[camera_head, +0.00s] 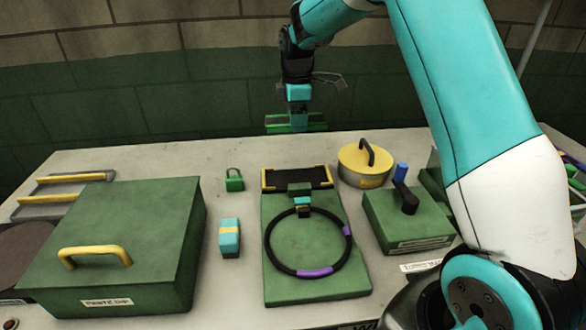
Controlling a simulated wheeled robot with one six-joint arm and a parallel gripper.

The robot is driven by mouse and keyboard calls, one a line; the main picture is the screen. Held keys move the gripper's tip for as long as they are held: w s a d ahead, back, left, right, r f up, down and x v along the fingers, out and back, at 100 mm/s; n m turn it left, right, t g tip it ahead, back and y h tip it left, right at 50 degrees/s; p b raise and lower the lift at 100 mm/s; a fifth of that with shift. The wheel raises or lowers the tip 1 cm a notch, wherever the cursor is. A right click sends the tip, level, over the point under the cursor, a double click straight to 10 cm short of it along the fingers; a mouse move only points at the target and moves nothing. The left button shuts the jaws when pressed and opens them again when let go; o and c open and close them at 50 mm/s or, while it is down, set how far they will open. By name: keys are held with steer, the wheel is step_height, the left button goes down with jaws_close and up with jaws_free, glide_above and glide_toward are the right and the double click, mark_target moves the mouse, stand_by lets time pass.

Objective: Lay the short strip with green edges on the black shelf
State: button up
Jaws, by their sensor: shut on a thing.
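My gripper (298,110) hangs above the back edge of the table, in front of the wall. It is shut on the short strip with green edges (314,127). The strip lies roughly level across the picture, and the gripper hides its middle. The black shelf (284,177), a flat black piece with yellow ends, is below and nearer, at the back of a green board. The strip is apart from the shelf, held above and behind it.
A green board (282,283) carries a black ring with purple bands (318,271). A round yellow-lidded tin (362,171) stands right of the shelf, and a green padlock (235,182) left. A large green box (125,243) fills the left. A green box with black handle (395,226) stands right.

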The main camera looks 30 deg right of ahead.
mark_target(296, 178)
step_height(296, 178, down, 16)
steer(key=shift+s+f+p, duration=0.1)
steer(key=shift+p, duration=1.15)
steer(key=shift+f, duration=0.1)
steer(key=o, duration=0.5)
steer(key=shift+f, duration=0.1)
steer(key=shift+o, duration=0.8)
